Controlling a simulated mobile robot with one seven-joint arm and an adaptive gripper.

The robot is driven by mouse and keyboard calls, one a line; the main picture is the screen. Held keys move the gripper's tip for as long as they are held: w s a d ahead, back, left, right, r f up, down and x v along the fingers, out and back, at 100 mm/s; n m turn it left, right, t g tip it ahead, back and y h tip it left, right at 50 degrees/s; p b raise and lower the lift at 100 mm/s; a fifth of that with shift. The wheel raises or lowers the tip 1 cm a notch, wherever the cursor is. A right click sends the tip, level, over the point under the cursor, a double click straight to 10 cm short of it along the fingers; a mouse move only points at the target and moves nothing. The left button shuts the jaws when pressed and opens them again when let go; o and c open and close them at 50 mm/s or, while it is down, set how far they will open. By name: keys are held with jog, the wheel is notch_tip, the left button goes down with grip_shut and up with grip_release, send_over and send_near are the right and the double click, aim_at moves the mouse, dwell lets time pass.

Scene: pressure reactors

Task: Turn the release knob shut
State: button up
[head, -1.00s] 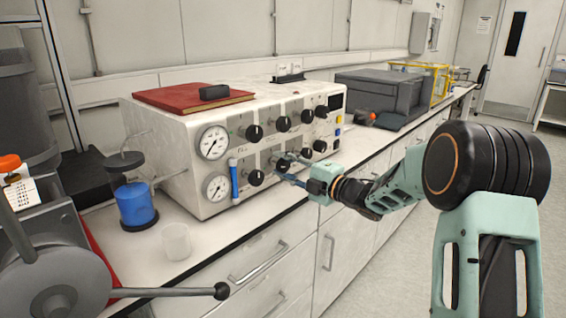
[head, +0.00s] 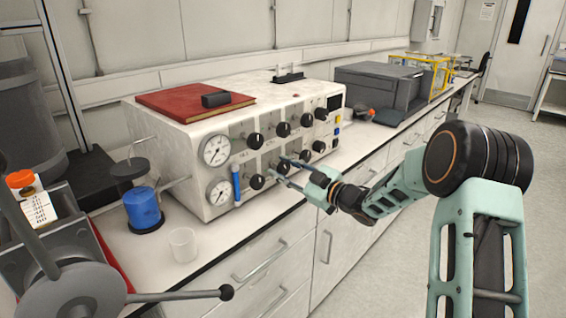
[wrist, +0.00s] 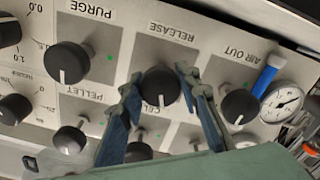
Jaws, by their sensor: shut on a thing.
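The release knob (wrist: 160,84) is a round black knob on the pale panel, under the RELEASE label in the wrist view. A white mark on its face points toward the bottom of that view. My gripper (wrist: 158,80) has one blue finger on each side of the knob and is shut on it. In the head view my gripper (head: 281,170) reaches the lower row of knobs on the front of the white reactor unit (head: 185,175). The fingers partly hide the knob there.
The air out knob (wrist: 240,105) and purge knob (wrist: 68,62) sit close on either side. A blue pen-like rod (head: 236,182) and gauges (head: 217,150) are to the left. A clear cup (head: 184,244) and a blue jar (head: 143,208) stand on the counter.

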jog(key=shift+m+p, duration=1.3)
jog(key=shift+m, duration=0.9)
jog(key=o, duration=1.2)
jog(key=v, duration=1.2)
